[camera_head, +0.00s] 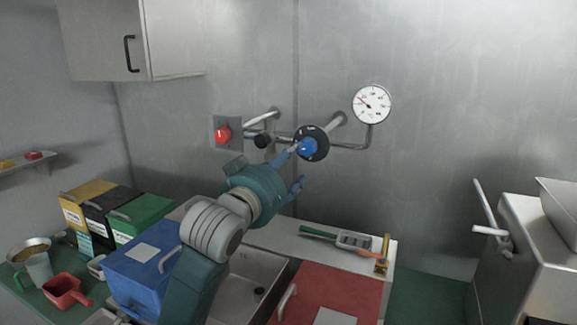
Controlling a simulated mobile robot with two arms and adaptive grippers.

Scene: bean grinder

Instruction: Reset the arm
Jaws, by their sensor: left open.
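My left gripper (297,166) is at the end of the teal and grey arm that rises from the bottom of the view. It is open, with its blue fingers apart. The upper finger overlaps the blue centre of a black round valve wheel (316,135) on the wall; I cannot tell whether they touch. The lower finger hangs free below the wheel. Nothing shows between the fingers. My right gripper is not in view.
A red button (222,134) and a pressure gauge (371,104) are on the wall. Below are a sink (262,262), a blue box (140,265), a red lid (335,290) and a green-handled tool (318,232). A grey machine (540,250) stands right. Bins and a red scoop (66,290) are left.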

